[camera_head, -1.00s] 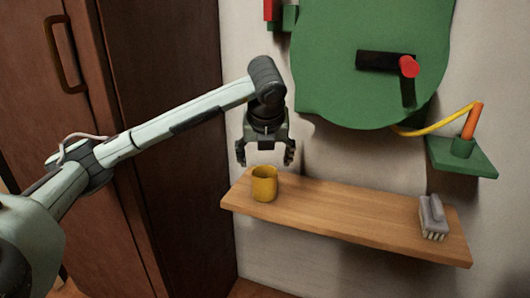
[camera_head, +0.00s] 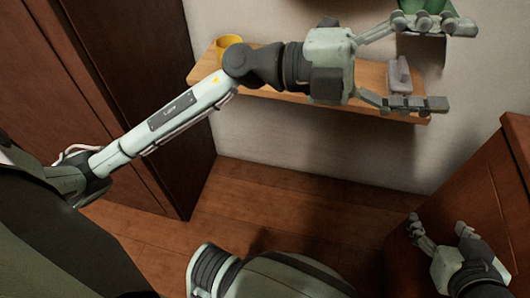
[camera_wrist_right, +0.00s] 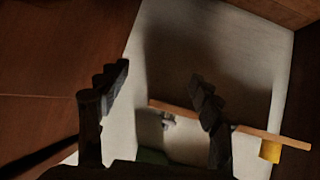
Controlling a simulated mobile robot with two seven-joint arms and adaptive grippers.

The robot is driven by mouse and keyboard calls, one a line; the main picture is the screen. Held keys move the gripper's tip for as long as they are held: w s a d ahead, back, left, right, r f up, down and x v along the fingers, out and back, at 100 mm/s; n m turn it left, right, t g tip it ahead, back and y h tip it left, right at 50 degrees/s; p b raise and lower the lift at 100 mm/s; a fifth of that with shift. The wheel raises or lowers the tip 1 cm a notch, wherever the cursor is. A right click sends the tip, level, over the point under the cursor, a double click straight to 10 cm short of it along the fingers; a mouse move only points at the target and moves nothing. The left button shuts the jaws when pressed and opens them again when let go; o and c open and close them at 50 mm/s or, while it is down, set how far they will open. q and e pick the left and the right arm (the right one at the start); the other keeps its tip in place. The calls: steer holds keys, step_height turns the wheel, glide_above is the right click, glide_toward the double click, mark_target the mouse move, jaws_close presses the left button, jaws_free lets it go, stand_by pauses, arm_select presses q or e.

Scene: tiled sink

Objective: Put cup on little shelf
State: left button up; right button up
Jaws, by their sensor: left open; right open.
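A yellow cup (camera_head: 228,42) stands on the left end of a wooden wall shelf (camera_head: 206,68), partly behind my left arm. My left gripper (camera_head: 460,63) is open and empty, well right of the cup, with its fingers spread one above the other at the shelf's right end. My right gripper (camera_head: 437,228) is open and empty at the lower right, far below the shelf. In the right wrist view, my open right fingers (camera_wrist_right: 160,78) frame the wall; the shelf (camera_wrist_right: 270,136) and cup (camera_wrist_right: 270,151) appear upside down at lower right.
Part of a green object (camera_head: 422,5) shows at the top edge behind the upper finger. A brown cabinet (camera_head: 120,60) stands left; another brown panel (camera_head: 490,185) stands right.

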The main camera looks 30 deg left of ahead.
arm_select(q)
steer(key=w+a+r+n+t+y, duration=0.1)
steer(key=w+a+n+t+y, duration=0.2)
steer(key=a+n+t, duration=0.35)
steer(key=w+a+r+n+t+y, duration=0.1)
steer(key=w+a+n+t+y, duration=0.15)
steer(key=n+t, duration=0.7)
steer(key=w+a+f+n+y, duration=0.3)
steer(key=a+f+n+y, duration=0.3)
steer(key=a+n+y, duration=0.15)
steer(key=s+a+f+n+g+y, duration=0.1)
steer(key=s+f+n+g+y, duration=0.1)
steer(key=f, duration=0.6)
steer(key=s+a+f+n+g+y, duration=0.1)
steer(key=s+a+f+n+g, duration=0.1)
steer(key=s+f+g, duration=0.2)
steer(key=s+a+f+n+g+y, duration=0.1)
steer(key=s+f+n+g+y, duration=0.1)
steer(key=f, duration=0.9)
steer(key=s+g, duration=0.1)
steer(key=s, duration=0.1)
steer(key=shift+s+a+f+n+g+y, duration=0.3)
steer(key=shift+a+f+n, duration=0.05)
